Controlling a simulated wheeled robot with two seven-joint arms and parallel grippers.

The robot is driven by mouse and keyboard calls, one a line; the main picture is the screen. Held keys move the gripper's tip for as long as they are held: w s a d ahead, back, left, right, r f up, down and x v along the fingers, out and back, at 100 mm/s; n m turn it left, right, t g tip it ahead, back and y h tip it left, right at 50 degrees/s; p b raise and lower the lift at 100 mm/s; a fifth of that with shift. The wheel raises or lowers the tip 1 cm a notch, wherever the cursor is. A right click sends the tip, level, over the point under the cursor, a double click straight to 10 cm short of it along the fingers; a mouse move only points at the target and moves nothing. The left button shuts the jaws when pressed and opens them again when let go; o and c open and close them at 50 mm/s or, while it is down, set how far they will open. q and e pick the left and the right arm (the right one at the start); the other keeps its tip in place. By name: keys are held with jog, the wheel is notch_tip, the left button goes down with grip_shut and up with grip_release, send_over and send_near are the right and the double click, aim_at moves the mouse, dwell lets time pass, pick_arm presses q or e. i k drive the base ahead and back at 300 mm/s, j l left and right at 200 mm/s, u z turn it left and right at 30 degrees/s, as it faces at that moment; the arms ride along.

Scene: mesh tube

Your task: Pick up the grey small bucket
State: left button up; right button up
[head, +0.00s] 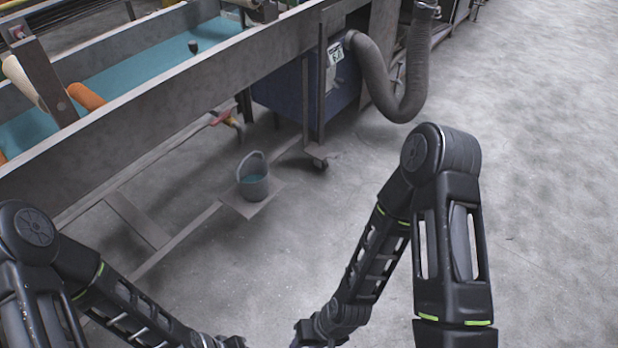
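The small grey bucket (253,186) stands upright near the picture's middle, on a flat metal plate (272,203) low at the foot of the machine frame. Its handle is raised, and something teal shows inside it. My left arm comes in from the lower left and my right arm from the lower right, both ending at the bottom edge in front of the bucket. Both arms are well apart from the bucket. The fingers of both grippers are out of the picture.
A long metal trough (150,110) with teal liquid runs above and behind the bucket. A red-handled valve (226,118) hangs near it. A blue cabinet (283,95) on casters and a thick grey hose (378,80) stand behind. The concrete floor (540,190) at right is clear.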

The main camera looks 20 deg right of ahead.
aim_at(251, 175)
jog(key=i+l+u, duration=0.1)
jog(key=i+l, duration=0.45)
jog(key=l, duration=0.3)
jog(key=i+l+u, duration=0.15)
jog(key=l, duration=0.25)
jog(key=i+l, duration=0.35)
jog(key=l, duration=0.15)
jog(key=i+l+u, duration=0.15)
jog(key=l, duration=0.3)
jog(key=i+l, duration=0.3)
jog(key=l, duration=0.15)
jog(key=i+l+u, duration=0.15)
jog(key=l, duration=0.35)
jog(key=i+l, duration=0.25)
jog(key=l, duration=0.25)
jog(key=u, duration=0.05)
